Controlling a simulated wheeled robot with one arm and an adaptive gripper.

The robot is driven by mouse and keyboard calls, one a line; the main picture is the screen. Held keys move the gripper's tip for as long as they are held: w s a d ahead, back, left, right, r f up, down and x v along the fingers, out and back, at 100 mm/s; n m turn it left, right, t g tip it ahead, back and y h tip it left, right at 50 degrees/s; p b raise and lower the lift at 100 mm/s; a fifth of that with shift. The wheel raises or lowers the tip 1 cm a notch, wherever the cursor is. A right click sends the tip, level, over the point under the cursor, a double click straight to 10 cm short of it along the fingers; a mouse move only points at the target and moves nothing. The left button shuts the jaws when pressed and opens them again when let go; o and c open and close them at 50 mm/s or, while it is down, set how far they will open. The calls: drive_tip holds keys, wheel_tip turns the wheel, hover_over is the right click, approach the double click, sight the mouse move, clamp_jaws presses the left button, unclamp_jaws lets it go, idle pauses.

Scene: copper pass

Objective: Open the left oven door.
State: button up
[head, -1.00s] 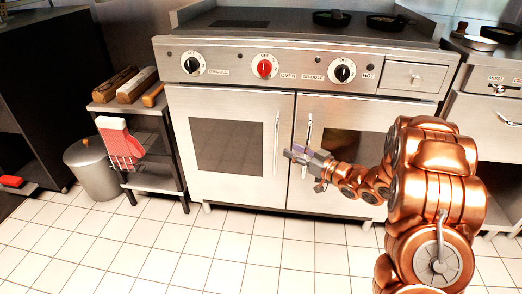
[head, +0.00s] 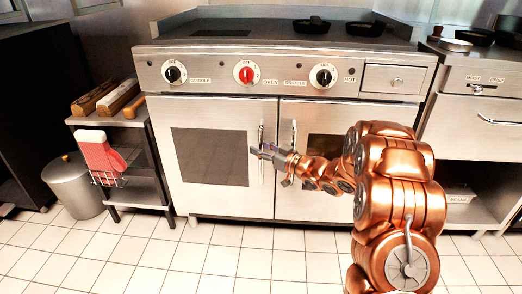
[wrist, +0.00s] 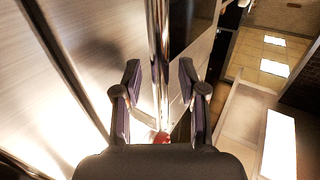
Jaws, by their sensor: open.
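The left oven door (head: 208,112) is a pale steel panel with a dark window, and it looks shut. Its upright bar handle (head: 261,135) is near the door's right edge. My gripper (head: 259,151) is at the handle's lower part in the head view. In the wrist view, my gripper (wrist: 160,74) is open, with one dark finger on each side of a shiny upright bar, the handle (wrist: 158,45). I cannot tell whether either finger touches it. The right oven door (head: 310,205) looks shut, partly hidden behind my arm.
The right door's handle (head: 294,134) is close beside the left one. Knobs, one of them red (head: 244,72), line the panel above. A rack (head: 143,172) with a red mitt (head: 100,153) and a grey bin (head: 76,190) stand at the left. The tiled floor (head: 160,265) in front is clear.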

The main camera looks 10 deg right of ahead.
clamp_jaws()
idle(0.3)
idle(0.4)
